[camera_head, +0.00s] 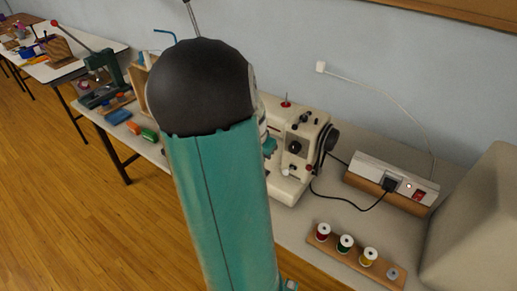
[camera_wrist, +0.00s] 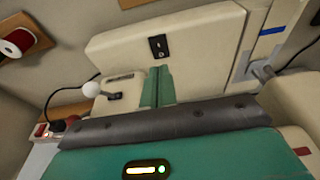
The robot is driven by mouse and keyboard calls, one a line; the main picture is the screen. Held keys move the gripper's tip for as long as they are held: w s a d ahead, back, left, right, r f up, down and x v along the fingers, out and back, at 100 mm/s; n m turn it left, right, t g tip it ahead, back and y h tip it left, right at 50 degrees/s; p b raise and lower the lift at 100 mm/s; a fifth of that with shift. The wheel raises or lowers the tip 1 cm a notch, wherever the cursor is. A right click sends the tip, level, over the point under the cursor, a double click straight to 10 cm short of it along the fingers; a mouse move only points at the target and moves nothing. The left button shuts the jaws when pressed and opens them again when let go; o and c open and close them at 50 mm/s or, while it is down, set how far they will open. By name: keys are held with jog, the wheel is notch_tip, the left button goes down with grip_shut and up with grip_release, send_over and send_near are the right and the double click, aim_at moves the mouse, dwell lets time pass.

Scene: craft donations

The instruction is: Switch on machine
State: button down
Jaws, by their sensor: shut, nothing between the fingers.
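The cream sewing machine (camera_head: 297,150) stands on the table in the head view, its left part hidden behind my arm. In the wrist view, a broad cream panel of it (camera_wrist: 205,45) bears a small black plate (camera_wrist: 158,47). Left of my fingers there is a cream block with a small dark switch (camera_wrist: 117,97) and a white round knob (camera_wrist: 92,88). My gripper (camera_wrist: 157,72) is shut and empty, its teal fingertips in front of the cream panel; I cannot tell whether they touch.
A power strip (camera_head: 380,178) with a black plug and a red switch (camera_head: 419,196) lies right of the machine. Several thread spools stand on a wooden rack (camera_head: 350,262) in front. A beige covered shape (camera_head: 475,225) fills the right side. Other tables stand at left.

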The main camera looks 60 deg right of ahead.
jog(key=x, duration=0.4)
jog(key=shift+a+f, duration=0.45)
jog(key=shift+f, duration=0.6)
jog(key=shift+w+a+f, duration=0.1)
jog(key=shift+a+f, duration=0.05)
jog(key=shift+f, duration=0.15)
jog(key=shift+d+r, duration=0.35)
jog(key=shift+d, duration=0.4)
jog(key=shift+r, duration=0.1)
